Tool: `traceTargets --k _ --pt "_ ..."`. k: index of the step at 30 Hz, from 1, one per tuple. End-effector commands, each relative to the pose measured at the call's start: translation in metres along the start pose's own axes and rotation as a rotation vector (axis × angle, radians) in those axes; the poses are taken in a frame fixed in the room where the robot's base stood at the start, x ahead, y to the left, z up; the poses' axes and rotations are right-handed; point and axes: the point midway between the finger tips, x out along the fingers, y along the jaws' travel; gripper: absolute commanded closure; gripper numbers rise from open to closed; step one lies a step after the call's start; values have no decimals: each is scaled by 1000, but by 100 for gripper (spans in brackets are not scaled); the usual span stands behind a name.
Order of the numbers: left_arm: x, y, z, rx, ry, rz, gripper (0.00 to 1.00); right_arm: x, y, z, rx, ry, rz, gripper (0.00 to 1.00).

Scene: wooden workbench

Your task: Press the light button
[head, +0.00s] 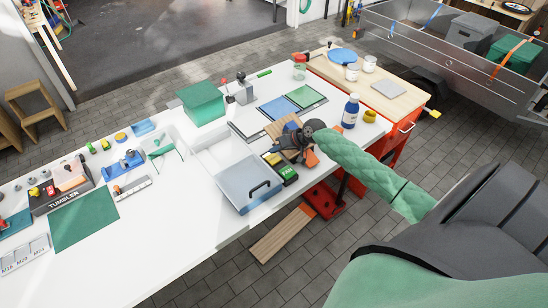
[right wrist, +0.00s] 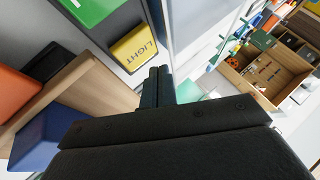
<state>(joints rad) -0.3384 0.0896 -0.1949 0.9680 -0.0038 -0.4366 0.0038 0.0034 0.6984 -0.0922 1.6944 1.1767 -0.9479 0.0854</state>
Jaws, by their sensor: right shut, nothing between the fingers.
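The light button is a yellow block marked LIGHT (right wrist: 134,47), set in a dark housing in the right wrist view. In the head view it shows as a small yellow patch (head: 271,158) on the workbench, left of a green block (head: 287,173). My right gripper (right wrist: 160,72) is shut and empty. Its fingertips appear just beside the lower right corner of the yellow button; I cannot tell whether they touch it. In the head view the right gripper (head: 279,149) is over the bench beside the button. My left gripper is out of view.
A clear-lidded case with a black handle (head: 250,183) lies left of the button. A wooden block (head: 283,125) and orange and blue pieces are close to the gripper. A blue bottle (head: 350,111) stands farther right. The white bench front (head: 190,250) is bare.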

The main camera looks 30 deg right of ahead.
Motion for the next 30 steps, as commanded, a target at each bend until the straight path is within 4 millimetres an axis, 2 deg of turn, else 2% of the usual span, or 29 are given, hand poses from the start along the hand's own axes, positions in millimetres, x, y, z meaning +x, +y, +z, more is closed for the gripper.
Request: traceTargets --k 1,15,30 --pt "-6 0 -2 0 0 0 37 -6 -4 -4 -1 0 0 100" --pt "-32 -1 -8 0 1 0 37 -32 -23 -23 -1 0 0 100" --pt "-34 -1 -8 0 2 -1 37 -34 -25 -25 0 0 0 100"
